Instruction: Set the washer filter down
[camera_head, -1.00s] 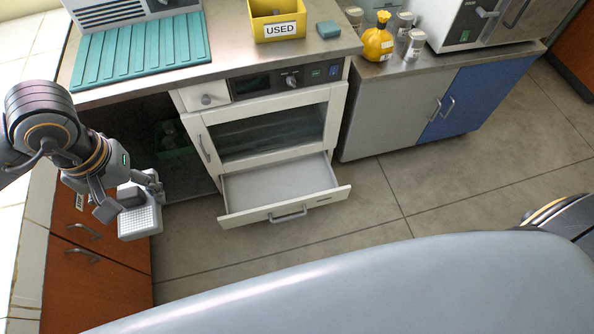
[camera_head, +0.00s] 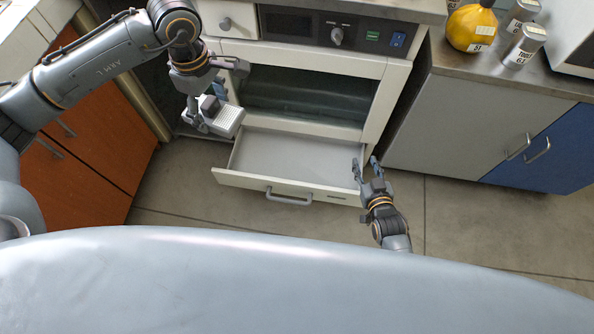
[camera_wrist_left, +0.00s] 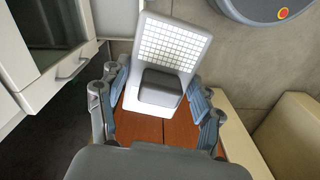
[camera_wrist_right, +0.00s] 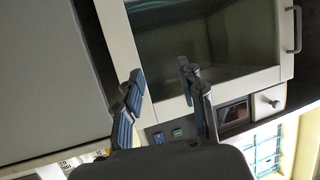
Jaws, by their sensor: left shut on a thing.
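The washer filter is a white block with a gridded face (camera_head: 229,121) and a dark grey grip. My left gripper (camera_head: 212,104) is shut on it and holds it up at the left end of the pulled-out drawer (camera_head: 285,158). In the left wrist view the filter (camera_wrist_left: 174,47) shows its grid and its dark grip between the fingers (camera_wrist_left: 160,100). My right gripper (camera_head: 365,164) is open and empty near the drawer's right front corner. In the right wrist view its fingers (camera_wrist_right: 163,90) are apart with nothing between them.
The washer's glass door (camera_head: 305,95) above the drawer is closed. The drawer looks empty. Orange cabinets (camera_head: 90,150) stand at the left. A grey and blue cabinet (camera_head: 470,130) stands at the right with a yellow bottle (camera_head: 472,28) on top. The floor in front is partly clear.

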